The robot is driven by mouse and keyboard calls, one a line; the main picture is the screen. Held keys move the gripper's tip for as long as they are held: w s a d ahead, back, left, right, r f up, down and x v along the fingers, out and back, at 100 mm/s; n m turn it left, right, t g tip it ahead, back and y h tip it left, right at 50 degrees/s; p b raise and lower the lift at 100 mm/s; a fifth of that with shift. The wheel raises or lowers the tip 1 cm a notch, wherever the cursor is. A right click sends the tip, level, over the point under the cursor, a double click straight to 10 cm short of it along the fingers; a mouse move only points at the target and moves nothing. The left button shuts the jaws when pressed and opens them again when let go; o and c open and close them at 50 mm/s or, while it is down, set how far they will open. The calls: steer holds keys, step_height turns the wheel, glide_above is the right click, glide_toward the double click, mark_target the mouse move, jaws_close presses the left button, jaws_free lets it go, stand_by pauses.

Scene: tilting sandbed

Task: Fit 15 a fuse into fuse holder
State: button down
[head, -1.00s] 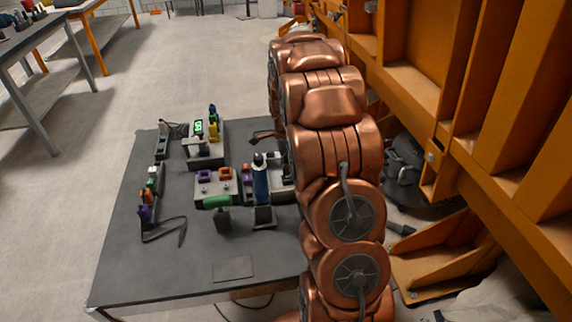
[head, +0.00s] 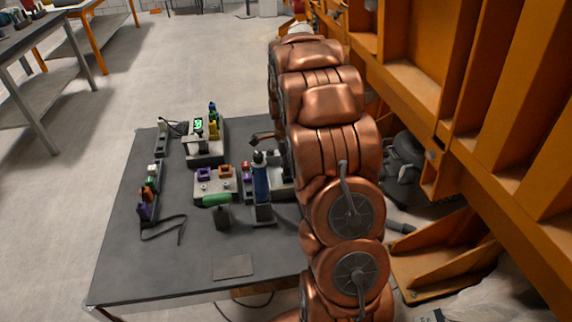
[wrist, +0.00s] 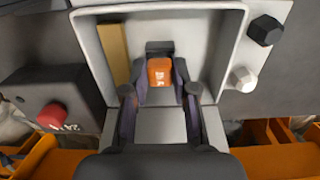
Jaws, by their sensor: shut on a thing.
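In the wrist view, my gripper (wrist: 161,92) is shut on an orange fuse (wrist: 160,72), with one dark finger on each side. Pale marks show on the fuse, too small to read surely. A dark block (wrist: 160,47), seemingly the fuse holder, is directly beyond the fuse inside a pale recessed box (wrist: 228,45). I cannot tell whether the fuse touches the block or sits in it. In the head view, my copper arm reaches away and my gripper and the holder do not show.
The wrist view shows a tan strip (wrist: 113,52) inside the box at left, a red knob (wrist: 52,115) left of it and black (wrist: 264,30) and white (wrist: 243,78) hex heads at right. In the head view, a dark table (head: 200,268) bears several coloured parts; orange steelwork (head: 480,120) stands right.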

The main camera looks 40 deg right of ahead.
steer(key=shift+f, duration=0.6)
stand_by(0.4)
steer(key=c, duration=0.8)
jaws_free()
steer(key=shift+c, duration=0.2)
steer(key=shift+o, duration=0.4)
steer(key=o, duration=0.4)
steer(key=shift+r+p, duration=0.4)
steer(key=shift+r, duration=3.6)
steer(key=shift+s, duration=0.1)
